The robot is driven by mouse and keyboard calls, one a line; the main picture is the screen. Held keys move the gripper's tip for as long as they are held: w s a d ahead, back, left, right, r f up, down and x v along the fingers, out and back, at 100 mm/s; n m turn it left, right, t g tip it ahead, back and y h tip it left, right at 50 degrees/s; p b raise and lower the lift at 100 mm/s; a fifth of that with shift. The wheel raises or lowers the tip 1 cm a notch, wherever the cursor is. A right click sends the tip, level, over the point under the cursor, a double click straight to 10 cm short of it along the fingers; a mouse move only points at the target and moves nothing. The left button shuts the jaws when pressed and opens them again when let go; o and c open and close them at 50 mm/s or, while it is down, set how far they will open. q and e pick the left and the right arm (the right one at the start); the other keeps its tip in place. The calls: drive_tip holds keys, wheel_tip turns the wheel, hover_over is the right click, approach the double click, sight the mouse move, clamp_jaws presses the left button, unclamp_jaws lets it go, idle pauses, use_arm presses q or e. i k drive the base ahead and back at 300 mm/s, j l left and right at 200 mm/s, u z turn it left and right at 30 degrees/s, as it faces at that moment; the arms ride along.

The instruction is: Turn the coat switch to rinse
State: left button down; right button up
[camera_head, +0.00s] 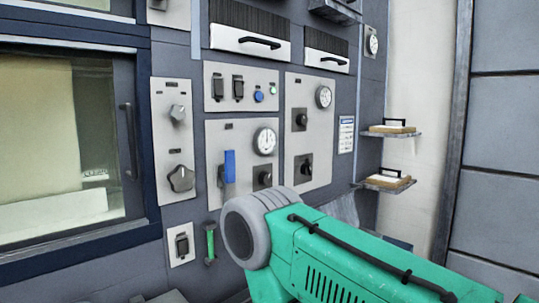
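The labels on the control panels are too small to read, so I cannot tell which knob is the coat switch. The left panel (158,137) carries an upper grey knob (178,114) and a lower, larger grey knob (181,178). The right panel (325,140) carries two black knobs, an upper one (302,120) and a lower one (305,168). Another black knob (265,175) is on the middle panel, just above my green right arm. That arm comes in from the lower right; its gripper is not visible. My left gripper is not in view.
A window door (60,150) with a vertical handle is at the left. The middle panel also has a blue lever (229,166) and a gauge (265,141). A green handle (210,242) is below. Two small shelves (392,134) project at the right.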

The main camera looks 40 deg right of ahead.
sight(305, 170)
drive_tip(key=l+z, duration=0.15)
drive_tip(key=z, duration=0.3)
drive_tip(key=l+z, duration=0.2)
drive_tip(key=z, duration=0.25)
drive_tip(key=l+z, duration=0.15)
drive_tip(key=z, duration=0.25)
